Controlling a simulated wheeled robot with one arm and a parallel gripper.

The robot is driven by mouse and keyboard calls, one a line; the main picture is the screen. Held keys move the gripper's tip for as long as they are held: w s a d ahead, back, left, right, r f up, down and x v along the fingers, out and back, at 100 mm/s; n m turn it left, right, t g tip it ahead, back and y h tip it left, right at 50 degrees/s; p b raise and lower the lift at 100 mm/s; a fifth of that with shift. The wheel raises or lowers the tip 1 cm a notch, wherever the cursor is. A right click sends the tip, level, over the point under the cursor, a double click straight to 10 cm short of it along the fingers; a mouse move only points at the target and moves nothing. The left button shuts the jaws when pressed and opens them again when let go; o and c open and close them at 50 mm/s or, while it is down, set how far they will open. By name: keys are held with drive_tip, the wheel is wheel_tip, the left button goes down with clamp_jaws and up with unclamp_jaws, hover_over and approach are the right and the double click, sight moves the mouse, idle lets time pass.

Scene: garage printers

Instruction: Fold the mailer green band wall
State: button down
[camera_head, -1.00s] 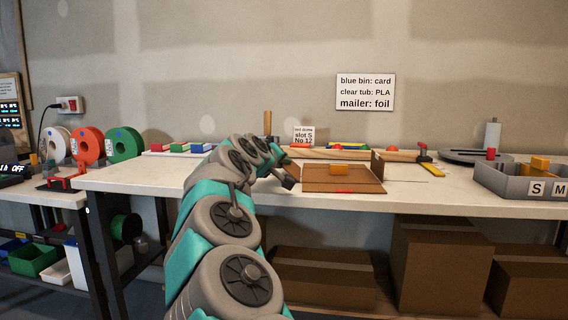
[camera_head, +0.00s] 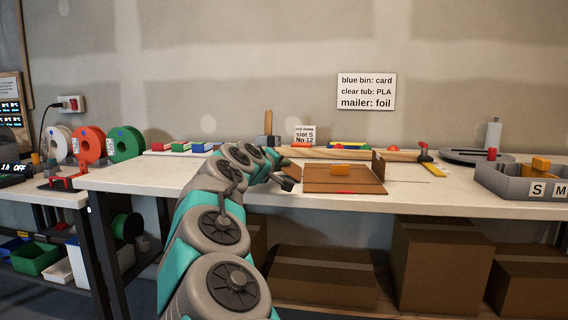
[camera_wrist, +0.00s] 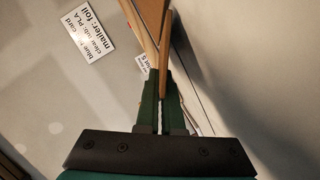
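The mailer (camera_head: 322,184) is a flat brown cardboard piece on the white workbench. Its right wall (camera_head: 379,165) stands upright, and a red mark (camera_head: 343,191) shows on its front edge. My gripper (camera_head: 291,180) is at the mailer's left edge, low over the bench. In the wrist view its dark green fingers (camera_wrist: 161,80) are close together, with a narrow brown cardboard edge (camera_wrist: 164,45) at their tips. No green band is visible; the left side is partly hidden by my arm.
A grey bin (camera_head: 510,181) marked S and M stands at the right. A long wooden piece (camera_head: 400,155) lies behind the mailer, and a wooden post (camera_head: 268,122) stands behind my arm.

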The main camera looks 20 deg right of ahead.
drive_tip(key=c, duration=1)
unclamp_jaws()
drive_tip(key=shift+c, duration=0.2)
drive_tip(key=shift+v, duration=3.9)
